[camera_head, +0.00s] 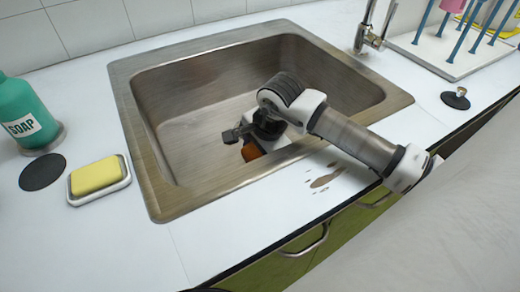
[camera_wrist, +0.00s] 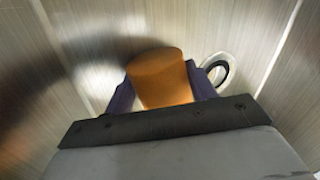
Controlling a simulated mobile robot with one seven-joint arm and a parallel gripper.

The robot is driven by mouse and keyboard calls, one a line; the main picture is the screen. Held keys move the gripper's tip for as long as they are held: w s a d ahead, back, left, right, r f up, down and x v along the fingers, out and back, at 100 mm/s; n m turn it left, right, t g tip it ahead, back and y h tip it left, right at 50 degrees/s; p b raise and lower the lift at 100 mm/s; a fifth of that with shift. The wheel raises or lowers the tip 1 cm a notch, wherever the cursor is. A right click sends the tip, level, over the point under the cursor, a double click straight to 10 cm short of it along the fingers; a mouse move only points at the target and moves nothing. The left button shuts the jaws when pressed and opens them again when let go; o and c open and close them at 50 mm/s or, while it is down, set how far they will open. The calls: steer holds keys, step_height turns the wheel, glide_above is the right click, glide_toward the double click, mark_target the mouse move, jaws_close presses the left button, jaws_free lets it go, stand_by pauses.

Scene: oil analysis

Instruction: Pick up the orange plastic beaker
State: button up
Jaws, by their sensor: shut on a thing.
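The orange plastic beaker (camera_wrist: 160,78) is between the two dark fingers of my gripper (camera_wrist: 163,82) in the wrist view. The fingers press on it from both sides. In the head view my gripper (camera_head: 243,136) reaches down into the sink (camera_head: 190,140). A small part of the orange beaker (camera_head: 251,152) shows below it there; the rest is hidden by the gripper and arm. I cannot tell whether the beaker touches the sink floor.
The metal sink walls surround my gripper. Outside are a yellow sponge (camera_head: 96,176), a green soap bottle (camera_head: 28,115), a tap (camera_head: 372,35) and a drying rack (camera_head: 440,55).

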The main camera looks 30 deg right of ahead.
steer(key=shift+r, duration=0.15)
step_height(320, 180, up, 20)
steer(key=shift+p, duration=0.35)
